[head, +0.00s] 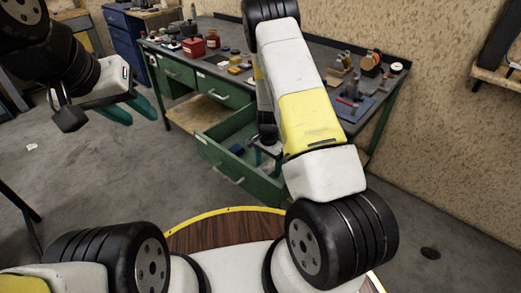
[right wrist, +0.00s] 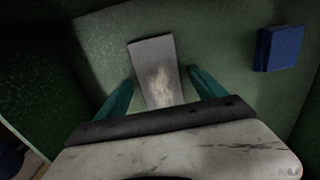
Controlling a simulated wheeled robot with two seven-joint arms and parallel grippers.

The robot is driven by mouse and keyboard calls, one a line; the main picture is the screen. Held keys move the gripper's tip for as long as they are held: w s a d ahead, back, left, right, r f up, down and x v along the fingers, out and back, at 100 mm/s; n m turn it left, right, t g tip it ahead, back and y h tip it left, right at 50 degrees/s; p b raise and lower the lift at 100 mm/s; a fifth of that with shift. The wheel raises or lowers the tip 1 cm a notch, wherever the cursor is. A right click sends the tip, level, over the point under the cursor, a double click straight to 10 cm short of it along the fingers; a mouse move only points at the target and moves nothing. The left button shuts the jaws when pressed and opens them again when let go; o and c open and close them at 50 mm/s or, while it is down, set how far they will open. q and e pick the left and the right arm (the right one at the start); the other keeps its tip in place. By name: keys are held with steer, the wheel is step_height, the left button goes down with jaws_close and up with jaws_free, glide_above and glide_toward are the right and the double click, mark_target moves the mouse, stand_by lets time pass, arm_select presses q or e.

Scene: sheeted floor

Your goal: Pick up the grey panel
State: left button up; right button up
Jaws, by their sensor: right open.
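The grey panel (right wrist: 155,60) lies on the floor of an open green drawer (head: 238,172), with a pale worn patch on its near part. In the right wrist view my right gripper (right wrist: 160,78) is open, with one teal finger on each side of the panel's near part. I cannot tell whether the fingers touch it. In the head view the right gripper reaches down into the drawer, mostly hidden by my arm, and the panel cannot be made out. My left gripper (head: 140,116) is open and empty, raised at the upper left.
A blue block (right wrist: 278,48) lies in the drawer to the right of the panel. Green drawer walls stand close around the gripper. The workbench top (head: 225,55) above holds a red box (head: 194,47) and several tools. Grey floor at left is mostly clear.

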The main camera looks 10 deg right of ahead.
steer(key=c, duration=1.7)
steer(key=shift+c, duration=0.2)
steer(key=shift+r, duration=0.15)
